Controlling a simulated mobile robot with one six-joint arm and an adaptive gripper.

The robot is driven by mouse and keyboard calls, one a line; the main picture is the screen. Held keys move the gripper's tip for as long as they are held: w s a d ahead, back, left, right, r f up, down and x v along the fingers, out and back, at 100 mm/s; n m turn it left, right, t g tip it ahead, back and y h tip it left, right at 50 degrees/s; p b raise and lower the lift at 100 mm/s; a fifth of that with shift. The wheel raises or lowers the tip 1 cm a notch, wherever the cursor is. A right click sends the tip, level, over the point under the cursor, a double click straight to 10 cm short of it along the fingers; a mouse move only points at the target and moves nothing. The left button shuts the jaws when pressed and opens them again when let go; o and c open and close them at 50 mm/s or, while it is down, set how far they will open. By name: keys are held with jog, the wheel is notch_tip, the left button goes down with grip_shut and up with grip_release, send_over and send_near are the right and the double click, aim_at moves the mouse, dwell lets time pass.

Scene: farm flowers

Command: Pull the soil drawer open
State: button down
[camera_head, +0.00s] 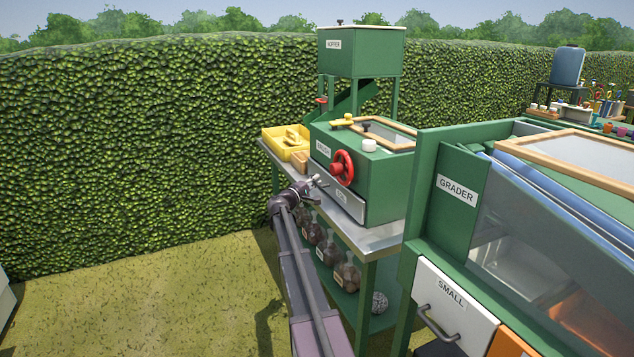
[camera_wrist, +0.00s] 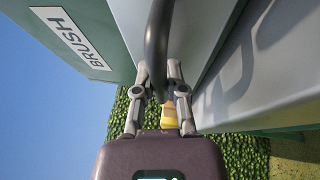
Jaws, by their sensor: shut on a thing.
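The soil drawer is the grey drawer front (camera_head: 351,205) low on the green brush machine (camera_head: 385,180). It looks about flush with the body; its small label is hard to read. My gripper (camera_head: 316,182) is at the left part of this front. In the wrist view my gripper (camera_wrist: 158,80) is shut on the dark bar handle (camera_wrist: 157,45), with one finger on each side of it. The BRUSH label (camera_wrist: 72,43) is at the left.
The red handwheel (camera_head: 343,168) is just above the drawer. The machine stands on a metal-topped bench (camera_head: 375,240) with several jars (camera_head: 347,274) below. A yellow tray (camera_head: 284,146) is behind. The grader (camera_head: 456,190) stands at the right.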

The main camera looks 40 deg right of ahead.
jog(key=w+a, duration=0.2)
jog(key=a, duration=1)
jog(key=w+a, duration=0.3)
jog(key=a, duration=0.9)
jog(key=shift+w, duration=0.15)
jog(key=shift+f, duration=0.1)
jog(key=c, duration=0.7)
grip_release()
jog(key=shift+w, duration=0.2)
jog(key=shift+w+a, duration=0.15)
jog(key=shift+a, duration=0.05)
